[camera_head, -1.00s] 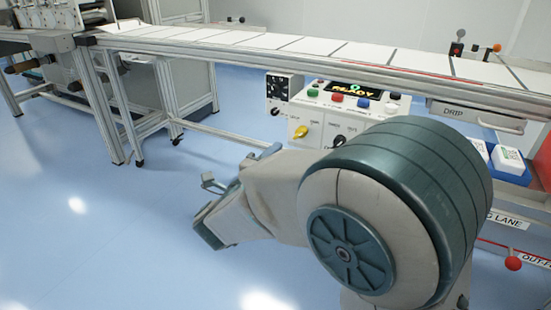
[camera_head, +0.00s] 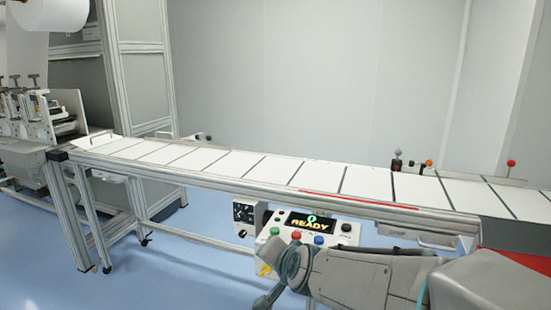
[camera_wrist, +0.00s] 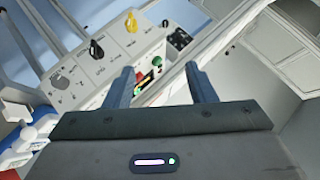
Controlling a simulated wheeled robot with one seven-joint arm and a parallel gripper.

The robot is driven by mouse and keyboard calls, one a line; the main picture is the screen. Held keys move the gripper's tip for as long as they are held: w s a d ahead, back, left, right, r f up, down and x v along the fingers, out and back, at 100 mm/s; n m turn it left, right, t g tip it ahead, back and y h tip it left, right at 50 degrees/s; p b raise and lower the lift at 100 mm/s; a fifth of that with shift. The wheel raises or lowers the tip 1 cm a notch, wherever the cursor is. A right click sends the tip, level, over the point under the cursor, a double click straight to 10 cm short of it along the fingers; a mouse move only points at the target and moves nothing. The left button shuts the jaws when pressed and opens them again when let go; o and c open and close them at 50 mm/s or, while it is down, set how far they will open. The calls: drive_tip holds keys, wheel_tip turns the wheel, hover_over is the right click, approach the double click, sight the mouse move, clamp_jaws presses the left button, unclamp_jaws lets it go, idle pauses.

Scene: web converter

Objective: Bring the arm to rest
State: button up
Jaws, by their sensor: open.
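My arm reaches in from the lower right of the head view, in front of the control box. My gripper (camera_head: 270,285) is at its left end, low beside the box and partly cut off by the lower edge. In the wrist view my gripper (camera_wrist: 160,80) shows two dark blue fingers held well apart, with nothing held between them. The control box (camera_wrist: 105,65), with black and yellow knobs, lies beyond the fingers. The box also shows in the head view (camera_head: 349,234), with a lit READY display (camera_head: 310,224); my arm hides its lower part.
A long conveyor (camera_head: 250,168) carrying white sheets runs above and behind the control box. Its metal frame (camera_head: 150,170) is close to my arm. A machine (camera_head: 40,115) stands at the left end. Blue floor (camera_head: 190,260) is open at the lower left.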

drive_tip(key=s+d+r+n+g+h+p, duration=0.2)
drive_tip(key=s+d+p, duration=0.4)
drive_tip(key=s, duration=0.3)
drive_tip(key=s+d+r+n+g+h+p, duration=0.1)
drive_tip(key=s+d+r+n+g+p, duration=0.3)
drive_tip(key=s+d, duration=0.5)
wheel_tip(320, 180, up, 2)
drive_tip(key=shift+r+g+h+p, duration=0.15)
drive_tip(key=shift+g+h+p, duration=0.25)
drive_tip(key=shift+g+p, duration=0.55)
